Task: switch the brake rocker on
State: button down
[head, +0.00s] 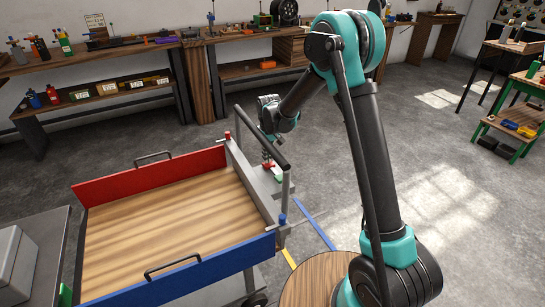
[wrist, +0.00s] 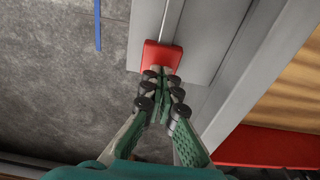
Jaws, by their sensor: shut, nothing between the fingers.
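The brake rocker shows in the wrist view as a red block (wrist: 163,54) on a grey metal ledge (wrist: 207,45). My gripper (wrist: 163,75) is shut and empty, its fingertips at the near edge of the red part. I cannot tell whether they touch it. In the head view my gripper (head: 268,158) points down over the ledge (head: 262,190) at the cart's right end. A small green part (head: 277,175) shows beside the fingers there. The fingers cover part of the rocker, so its tilt cannot be told.
The cart has a wooden bed (head: 165,228), a red side panel (head: 150,178) and a blue one (head: 185,272). A dark push bar (head: 262,137) stands close to my arm. Workbenches (head: 110,60) line the back wall.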

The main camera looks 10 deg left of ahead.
jog(key=shift+d+r, duration=0.15)
jog(key=shift+r, duration=0.7)
notch_tip(320, 180, up, 14)
jog(key=w+a, duration=0.1)
jog(key=w, duration=0.1)
jog(key=shift+a, duration=0.3)
jog(key=shift+d+f, duration=0.1)
